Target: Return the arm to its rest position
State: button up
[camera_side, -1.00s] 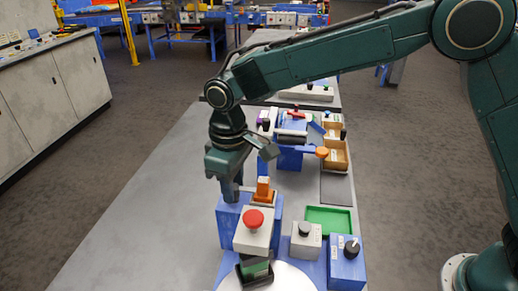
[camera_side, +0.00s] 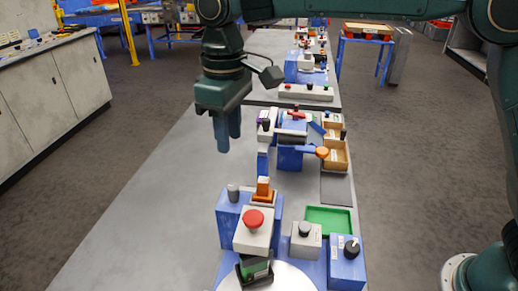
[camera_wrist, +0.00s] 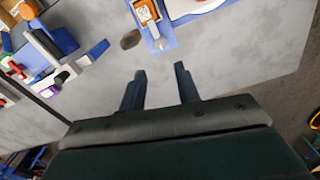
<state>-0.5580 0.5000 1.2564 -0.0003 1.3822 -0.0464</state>
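My gripper (camera_side: 228,143) hangs fingers-down above the grey bench, up and slightly left of the blue box (camera_side: 228,222). In the wrist view its two fingers (camera_wrist: 160,70) stand apart with nothing between them. A grey knob (camera_side: 233,193) stands upright on the blue box, clear below my fingertips. The arm's rest position is not marked in either view.
An orange switch (camera_side: 263,187), a red button (camera_side: 254,219) on a pale box, a green tray (camera_side: 330,218) and a black-knobbed blue box (camera_side: 347,262) crowd the near bench. Blue fixtures (camera_side: 290,155) and wooden bins (camera_side: 336,155) stand farther back. The bench's left side (camera_side: 150,220) is bare.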

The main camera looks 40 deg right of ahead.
jog(key=shift+d+r, duration=0.15)
jog(key=s+d+r+m+t, duration=0.1)
jog(key=s+d+r+m, duration=0.15)
jog(key=s+d, duration=0.45)
jog(key=s+d+r+m+t, duration=0.15)
jog(key=s+d+r, duration=0.25)
jog(key=d, duration=0.7)
jog(key=s+d+f+m+t, duration=0.1)
jog(key=s+d+f, duration=0.2)
jog(key=s, duration=0.4)
jog(key=s+d+f+m+t, duration=0.2)
jog(key=s+d+f, duration=0.1)
jog(key=s+d, duration=0.3)
jog(key=shift+s, duration=0.95)
